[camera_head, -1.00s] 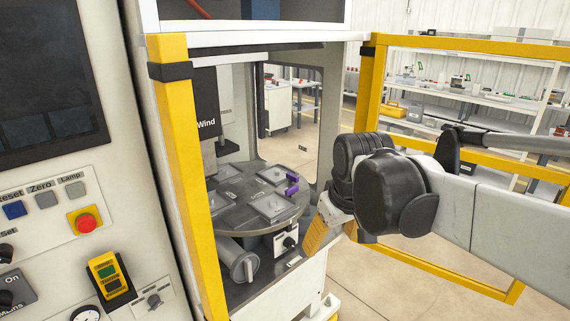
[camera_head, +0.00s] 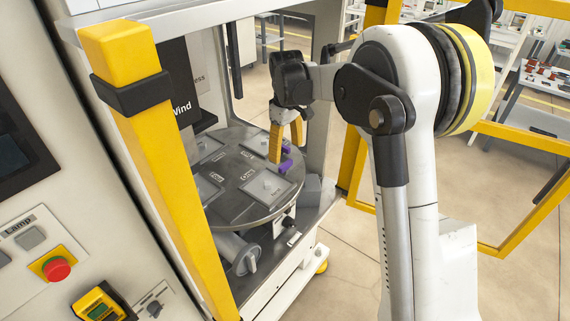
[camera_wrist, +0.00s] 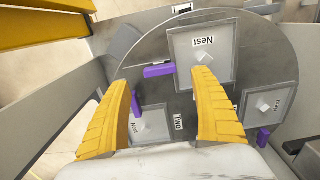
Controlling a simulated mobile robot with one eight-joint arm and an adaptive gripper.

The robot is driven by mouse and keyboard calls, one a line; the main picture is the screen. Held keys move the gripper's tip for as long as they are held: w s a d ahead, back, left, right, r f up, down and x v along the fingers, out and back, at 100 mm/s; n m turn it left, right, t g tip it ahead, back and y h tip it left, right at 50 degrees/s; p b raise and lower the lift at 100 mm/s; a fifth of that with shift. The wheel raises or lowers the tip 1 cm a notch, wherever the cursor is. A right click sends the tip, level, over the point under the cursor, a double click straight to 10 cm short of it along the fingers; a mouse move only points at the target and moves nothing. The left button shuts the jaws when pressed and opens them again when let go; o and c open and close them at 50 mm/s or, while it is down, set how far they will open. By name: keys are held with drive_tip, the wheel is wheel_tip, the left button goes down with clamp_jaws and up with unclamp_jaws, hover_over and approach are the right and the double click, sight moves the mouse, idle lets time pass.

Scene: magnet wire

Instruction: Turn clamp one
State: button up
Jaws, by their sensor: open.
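The round grey turntable (camera_head: 232,207) carries square nest plates and purple clamps. In the wrist view, one purple clamp (camera_wrist: 159,71) lies between my fingertips' lines, beside a nest plate (camera_wrist: 182,76). A second purple clamp (camera_wrist: 136,104) is by my left finger, and a third (camera_wrist: 263,137) is to the right. A label reading "Two" (camera_wrist: 178,122) shows upside down; I cannot read which clamp is one. My gripper (camera_head: 286,153) is open and empty, its yellow fingers pointing down over the table's far edge, close to purple parts (camera_head: 285,164). Contact cannot be told. The open fingers also show in the wrist view (camera_wrist: 161,80).
A yellow door post (camera_head: 150,170) stands at the left of the machine opening. The open yellow-framed door (camera_head: 355,165) is on the right, behind my arm. The control panel has a red button (camera_head: 57,269). A grey cylinder with a handle (camera_head: 238,252) sits below the turntable.

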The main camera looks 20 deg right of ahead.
sight(286, 163)
wheel_tip(286, 163, down, 6)
drive_tip(key=shift+w+r+b, duration=0.1)
drive_tip(key=shift+b, duration=0.55)
drive_tip(key=c, duration=1.2)
